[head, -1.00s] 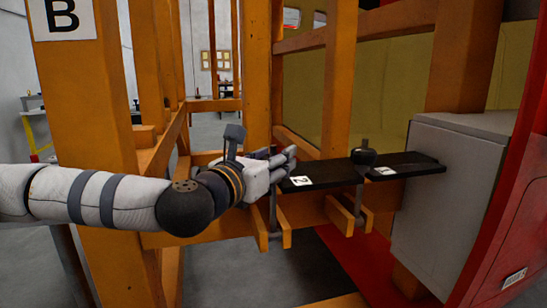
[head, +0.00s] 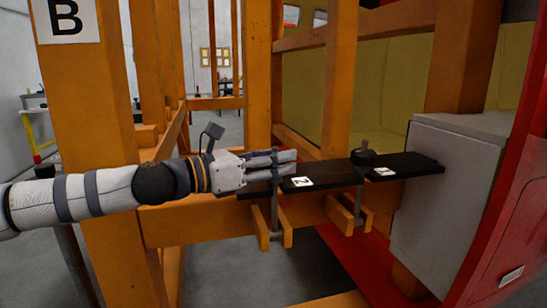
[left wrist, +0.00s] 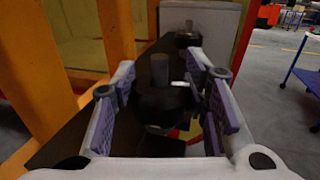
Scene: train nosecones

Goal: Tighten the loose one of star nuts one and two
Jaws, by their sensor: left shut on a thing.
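A black clamp bar (head: 330,175) lies across the orange frame and reaches the grey box, with white labels "2" (head: 302,182) and "1" (head: 384,171). Star nut one (head: 363,158) is dark and sits on the bar around an upright stud; it also shows at the back in the left wrist view (left wrist: 187,38). My left gripper (head: 275,162) lies level over the bar's left end, shut on star nut two (left wrist: 160,103). The nut and its stud are between the purple-padded fingers. The fingers mostly hide it in the head view. I cannot tell which nut is loose.
Orange posts stand left (head: 90,140) and behind the bar. The grey box (head: 440,195) and red nosecone (head: 515,210) close off the right side. Orange bracket prongs (head: 270,230) hang below the bar. Open floor shows at lower centre.

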